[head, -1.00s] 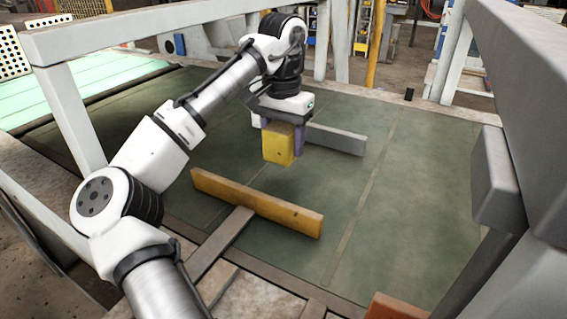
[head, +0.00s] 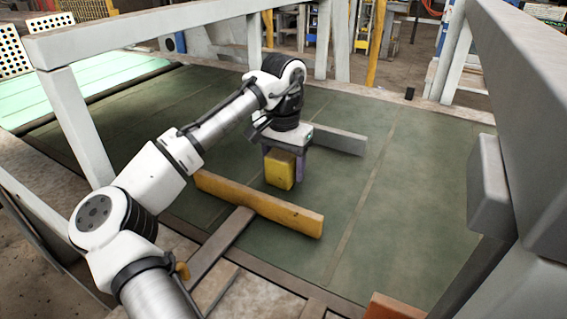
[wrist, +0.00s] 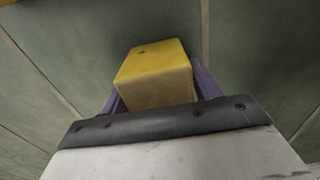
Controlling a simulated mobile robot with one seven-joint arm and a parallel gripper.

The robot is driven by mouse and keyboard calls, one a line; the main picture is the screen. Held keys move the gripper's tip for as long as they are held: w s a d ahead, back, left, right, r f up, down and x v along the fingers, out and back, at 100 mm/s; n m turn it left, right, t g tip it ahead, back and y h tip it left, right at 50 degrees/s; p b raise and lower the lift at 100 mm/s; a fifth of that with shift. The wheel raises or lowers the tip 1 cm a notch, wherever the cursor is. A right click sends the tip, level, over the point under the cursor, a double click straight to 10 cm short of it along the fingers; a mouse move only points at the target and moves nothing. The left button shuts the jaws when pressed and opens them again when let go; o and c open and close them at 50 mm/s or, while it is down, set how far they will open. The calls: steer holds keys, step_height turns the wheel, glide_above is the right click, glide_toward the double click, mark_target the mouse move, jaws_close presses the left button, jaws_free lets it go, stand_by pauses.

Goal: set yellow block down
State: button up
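The yellow block (head: 280,170) is between the purple fingers of my gripper (head: 284,164), which is shut on it and points down. In the head view the block is low, close to the green surface; I cannot tell whether its underside touches. In the wrist view the block (wrist: 157,76) shows its top and one side, with purple fingers on both sides of it. The gripper body hides part of the block's upper end in the head view.
A long orange-yellow bar (head: 258,204) lies in front of the block. A grey bar (head: 340,141) lies behind it to the right. The green surface (head: 400,190) is clear to the right. Grey frame posts (head: 500,200) stand at the right side.

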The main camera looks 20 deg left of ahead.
mark_target(283, 152)
steer(key=shift+o, duration=1.2)
steer(key=shift+r, duration=0.15)
step_height(283, 152, up, 12)
steer(key=shift+r+b, duration=0.1)
steer(key=shift+b, duration=0.35)
